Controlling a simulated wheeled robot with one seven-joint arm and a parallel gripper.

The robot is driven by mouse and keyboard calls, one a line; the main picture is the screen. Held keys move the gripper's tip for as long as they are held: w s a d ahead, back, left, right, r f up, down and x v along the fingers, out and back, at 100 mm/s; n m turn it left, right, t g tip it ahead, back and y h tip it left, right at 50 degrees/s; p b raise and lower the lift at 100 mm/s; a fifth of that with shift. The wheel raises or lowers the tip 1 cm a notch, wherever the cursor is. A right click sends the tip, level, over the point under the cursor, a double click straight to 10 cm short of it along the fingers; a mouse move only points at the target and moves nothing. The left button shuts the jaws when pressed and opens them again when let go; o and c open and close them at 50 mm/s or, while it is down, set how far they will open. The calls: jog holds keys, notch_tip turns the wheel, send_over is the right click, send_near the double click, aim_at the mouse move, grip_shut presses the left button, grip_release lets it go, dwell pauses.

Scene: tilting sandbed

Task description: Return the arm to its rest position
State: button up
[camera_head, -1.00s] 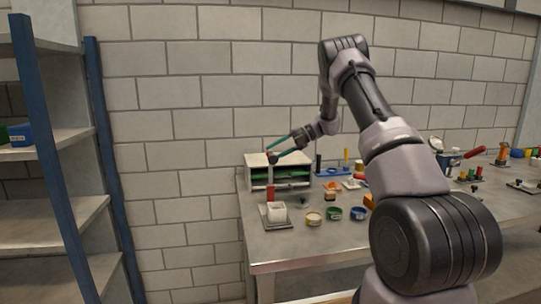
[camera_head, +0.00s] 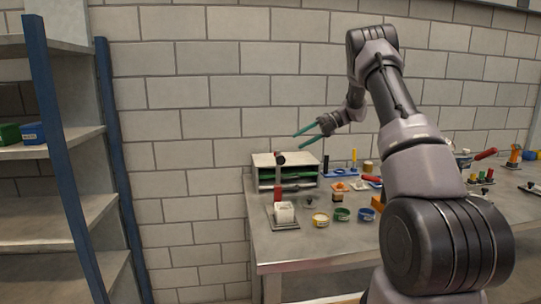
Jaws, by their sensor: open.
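My gripper (camera_head: 303,137) is open and empty, its two teal fingers spread and pointing left. It is in the air above and in front of the white rack (camera_head: 262,160) at the table's left end. My arm reaches up from the lower right, bends at the top and comes down to the gripper. The red-handled hammer-like tool (camera_head: 278,206) stands upright in front of the rack, apart from the gripper.
Metal shelves (camera_head: 62,207) with a blue post stand at left. The wall behind is bare.

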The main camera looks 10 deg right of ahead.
jog(key=s+a+r+n+t+h, duration=0.1)
jog(key=s+a+r+n+h, duration=0.15)
jog(key=s+r+n, duration=0.65)
jog(key=s+a+r+n+h, duration=0.25)
jog(key=s+r+n, duration=0.35)
jog(key=s, duration=0.4)
jog(key=s+d+n+t+h, duration=0.1)
jog(key=s+n+t+h, duration=0.4)
jog(key=s+n, duration=1.2)
jog(key=s, duration=0.4)
jog(key=shift+s+d+f+n+t, duration=0.15)
jog(key=shift+s+d+n+t, duration=0.15)
jog(key=shift+s+t, duration=0.1)
